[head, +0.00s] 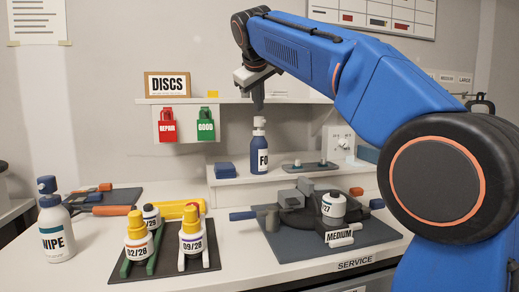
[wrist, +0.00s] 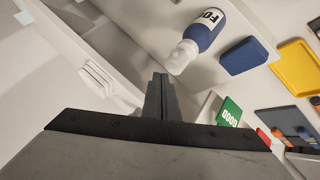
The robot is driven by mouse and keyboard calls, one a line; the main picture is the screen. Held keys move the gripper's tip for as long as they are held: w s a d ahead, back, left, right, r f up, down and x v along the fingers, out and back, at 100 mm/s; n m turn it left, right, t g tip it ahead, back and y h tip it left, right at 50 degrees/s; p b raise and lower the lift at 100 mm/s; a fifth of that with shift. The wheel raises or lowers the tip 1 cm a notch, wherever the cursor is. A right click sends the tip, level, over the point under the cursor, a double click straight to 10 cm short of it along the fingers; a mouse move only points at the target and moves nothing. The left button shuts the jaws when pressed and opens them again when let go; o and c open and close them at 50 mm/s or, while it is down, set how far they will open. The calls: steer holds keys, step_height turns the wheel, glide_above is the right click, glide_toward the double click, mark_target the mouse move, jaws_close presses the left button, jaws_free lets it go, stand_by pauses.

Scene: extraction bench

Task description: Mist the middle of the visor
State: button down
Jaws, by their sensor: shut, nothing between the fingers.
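My gripper (head: 257,102) is shut and empty, pointing down just above a blue bottle (head: 259,157) with a white label reading "FO", the rest hidden by the curve. The bottle stands upright on the raised ledge. In the wrist view the shut fingers (wrist: 160,92) are beside the white top of the bottle (wrist: 205,32), with nothing between them. A dark mask-like piece (head: 296,219) lies on a grey mat behind a "MEDIUM" tag (head: 340,238). I cannot clearly make out the visor's face on it. A white canister (head: 333,205) sits at its right.
A white bottle labelled "WIPE" (head: 55,232) stands at the left. Several yellow-topped canisters stand on a dark rack (head: 172,266). Red (head: 167,125) and green (head: 205,124) tags hang under the shelf. A blue block (head: 225,170) lies left of the blue bottle.

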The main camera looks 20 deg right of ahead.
steer(key=shift+r, duration=0.3)
steer(key=shift+r, duration=2.9)
stand_by(0.6)
steer(key=shift+f, duration=3)
steer(key=shift+f, duration=0.15)
steer(key=shift+f, duration=0.3)
stand_by(0.8)
